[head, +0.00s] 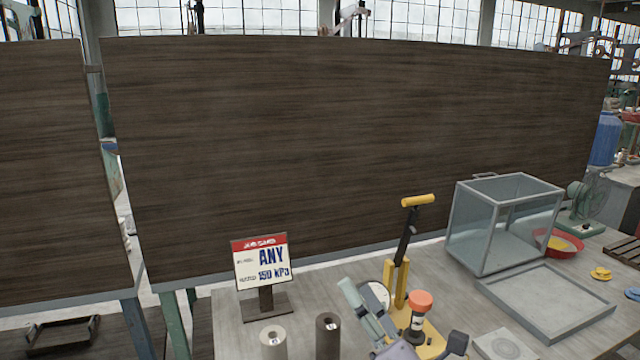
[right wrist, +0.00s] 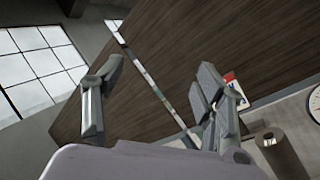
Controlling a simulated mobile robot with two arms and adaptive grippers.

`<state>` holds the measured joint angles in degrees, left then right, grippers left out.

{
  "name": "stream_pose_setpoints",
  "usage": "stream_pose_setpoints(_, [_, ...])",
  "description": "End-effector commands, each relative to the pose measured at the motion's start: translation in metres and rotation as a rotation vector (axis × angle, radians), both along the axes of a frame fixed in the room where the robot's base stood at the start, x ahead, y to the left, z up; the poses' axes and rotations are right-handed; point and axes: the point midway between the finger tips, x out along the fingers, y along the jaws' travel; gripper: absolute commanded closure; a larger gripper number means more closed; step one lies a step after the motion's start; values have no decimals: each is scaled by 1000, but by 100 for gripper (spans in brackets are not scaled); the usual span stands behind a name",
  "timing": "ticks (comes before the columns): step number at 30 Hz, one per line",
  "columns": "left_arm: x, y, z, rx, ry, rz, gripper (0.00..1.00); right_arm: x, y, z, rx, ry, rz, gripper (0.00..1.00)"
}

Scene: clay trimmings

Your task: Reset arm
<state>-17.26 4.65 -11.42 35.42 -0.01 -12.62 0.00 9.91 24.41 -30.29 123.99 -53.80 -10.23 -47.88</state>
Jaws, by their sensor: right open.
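My right gripper (head: 402,316) is at the bottom of the head view, raised in front of a yellow press with a lever (head: 402,270) and hiding part of its base. In the right wrist view, the fingers of this gripper (right wrist: 158,95) are spread wide with nothing between them. My left gripper does not show in the head view.
A sign (head: 260,262) stands on the table's left part, behind a pale cylinder (head: 273,342) and a brown cylinder (head: 328,336). A clear box (head: 475,228), grey tray (head: 548,302) and red bowl (head: 572,251) are at right. A dark panel (head: 330,140) rises behind.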

Motion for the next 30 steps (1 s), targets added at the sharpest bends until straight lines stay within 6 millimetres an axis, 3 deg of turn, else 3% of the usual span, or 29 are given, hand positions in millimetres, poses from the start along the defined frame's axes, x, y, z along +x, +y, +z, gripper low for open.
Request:
stream_pose_setpoints(3, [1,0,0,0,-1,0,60,9,-66,-58,435,395,-146,36])
stream_pose_setpoints(5, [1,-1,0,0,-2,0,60,4,-93,-95,630,574,-227,36])
stream_pose_setpoints(8, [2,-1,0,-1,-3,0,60,-20,-127,-160,918,837,-367,36])
stream_pose_setpoints(10, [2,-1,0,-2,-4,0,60,-46,-142,-203,1097,1002,-474,36])
stream_pose_setpoints(12, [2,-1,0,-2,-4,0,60,-76,-150,-240,1247,1143,-577,36])
stream_pose_setpoints(15, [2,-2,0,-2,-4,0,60,-118,-155,-277,1410,1296,-710,36])
stream_pose_setpoints(18, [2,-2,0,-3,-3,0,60,-155,-156,-302,1530,1412,-828,36])
stream_pose_setpoints(27, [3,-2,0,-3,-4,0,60,-259,-147,-341,1773,1665,-1159,36])
stream_pose_setpoints(30, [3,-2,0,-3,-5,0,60,-245,-146,-371,1757,1664,-1160,36])
